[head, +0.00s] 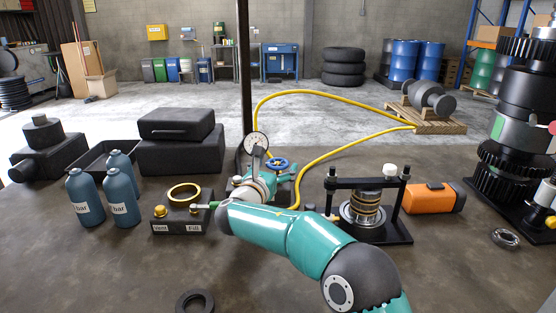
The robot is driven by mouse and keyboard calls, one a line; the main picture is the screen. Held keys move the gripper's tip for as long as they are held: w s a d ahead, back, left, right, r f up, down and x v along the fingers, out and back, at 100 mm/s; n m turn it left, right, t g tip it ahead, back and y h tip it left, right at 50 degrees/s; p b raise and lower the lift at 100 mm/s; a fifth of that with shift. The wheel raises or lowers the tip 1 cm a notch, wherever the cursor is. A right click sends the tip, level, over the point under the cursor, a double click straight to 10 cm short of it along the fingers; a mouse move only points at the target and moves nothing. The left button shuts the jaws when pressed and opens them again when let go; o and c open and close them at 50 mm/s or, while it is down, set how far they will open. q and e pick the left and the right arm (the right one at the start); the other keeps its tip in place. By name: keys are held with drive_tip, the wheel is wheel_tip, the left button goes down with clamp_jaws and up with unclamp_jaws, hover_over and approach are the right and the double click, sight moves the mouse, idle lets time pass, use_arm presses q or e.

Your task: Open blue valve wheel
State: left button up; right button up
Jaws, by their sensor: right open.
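The blue valve wheel (277,164) sits near the middle of the bench, just right of a round white pressure gauge (257,141). My right arm comes in from the bottom right, and its teal links hide much of what lies below the wheel. My right gripper (259,157) is open, just left of the wheel and in front of the gauge. It appears apart from the wheel, but the overlap makes contact hard to tell. My left gripper is out of view.
A black block (180,225) labelled Vent and Fill and teal bottles (85,197) stand left. A black press frame (390,232) and an orange case (434,198) stand right. Yellow hoses (330,152) run back to a pallet (440,122). The front left bench is mostly clear.

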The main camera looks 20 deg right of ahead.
drive_tip(key=shift+x, duration=1.05)
drive_tip(key=c, duration=1.2)
drive_tip(key=shift+o, duration=0.2)
drive_tip(key=shift+f+n+t+y+b, duration=0.15)
drive_tip(key=shift+n+t+y+b, duration=0.2)
drive_tip(key=shift+b, duration=0.2)
drive_tip(key=n+t+y+b, duration=0.1)
drive_tip(key=n+y+b, duration=0.2)
drive_tip(key=y+b, duration=0.2)
drive_tip(key=n+t+y+b, duration=0.2)
drive_tip(key=n+y+b, duration=0.1)
drive_tip(key=b, duration=0.3)
drive_tip(key=shift+a+f+n+y+b, duration=0.15)
drive_tip(key=shift+n+y+b, duration=0.2)
drive_tip(key=shift+y, duration=0.5)
drive_tip(key=shift+r+n+y+b, duration=0.25)
drive_tip(key=shift+n+y+b, duration=0.65)
drive_tip(key=shift+y+b, duration=0.65)
drive_tip(key=shift+a+y, duration=0.1)
drive_tip(key=shift+y, duration=0.15)
